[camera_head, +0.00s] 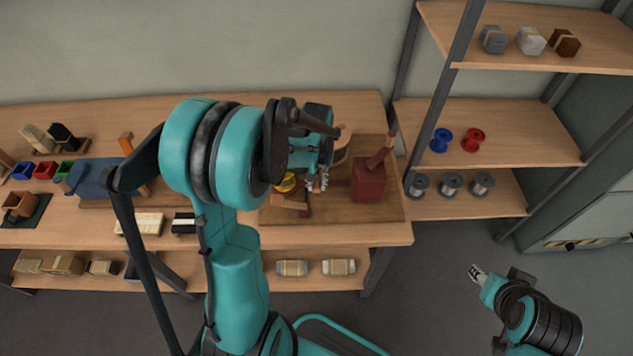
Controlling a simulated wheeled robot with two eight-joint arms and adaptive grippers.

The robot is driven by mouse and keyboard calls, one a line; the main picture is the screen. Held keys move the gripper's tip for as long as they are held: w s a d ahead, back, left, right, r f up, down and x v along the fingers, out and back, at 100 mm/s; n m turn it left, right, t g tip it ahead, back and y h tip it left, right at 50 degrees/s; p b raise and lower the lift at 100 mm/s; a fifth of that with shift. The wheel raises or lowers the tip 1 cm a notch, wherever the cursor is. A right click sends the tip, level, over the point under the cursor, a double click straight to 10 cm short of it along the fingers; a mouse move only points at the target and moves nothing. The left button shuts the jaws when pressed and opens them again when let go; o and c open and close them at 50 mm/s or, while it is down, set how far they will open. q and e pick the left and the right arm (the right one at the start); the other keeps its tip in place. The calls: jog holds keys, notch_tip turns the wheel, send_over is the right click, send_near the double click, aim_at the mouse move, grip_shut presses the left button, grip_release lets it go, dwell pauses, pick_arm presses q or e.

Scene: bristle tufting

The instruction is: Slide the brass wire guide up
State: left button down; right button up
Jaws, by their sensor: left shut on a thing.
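My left gripper (320,180) reaches down over the tufting fixture on the workbench, with its fingers closed at the fixture's middle. I take the thing in its grip to be the brass wire guide, but the fingers and arm hide most of it. A dark red block (369,182) with a slanted red lever stands right of the fingers. My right gripper (479,274) hangs away from the bench at the lower right, over the floor; its finger gap is too small to read.
The workbench (230,229) holds a blue clamp-like block (100,178), small coloured bins (44,170) and brushes (62,137) at left. A shelf unit (500,133) at right carries spools and blocks. Open floor lies between bench and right arm.

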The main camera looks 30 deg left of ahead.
aim_at(317, 185)
pick_arm(q)
jog(key=c, duration=1.4)
grip_release()
jog(key=shift+o, duration=0.2)
jog(key=shift+r, duration=0.1)
notch_tip(317, 185, up, 12)
jog(key=s+d+r+m+t, duration=0.1)
jog(key=s+d+m+t, duration=0.5)
jog(key=s+d, duration=0.4)
jog(key=shift+s+d+t, duration=0.4)
jog(key=shift+s+t, duration=0.2)
jog(key=shift+s, duration=0.1)
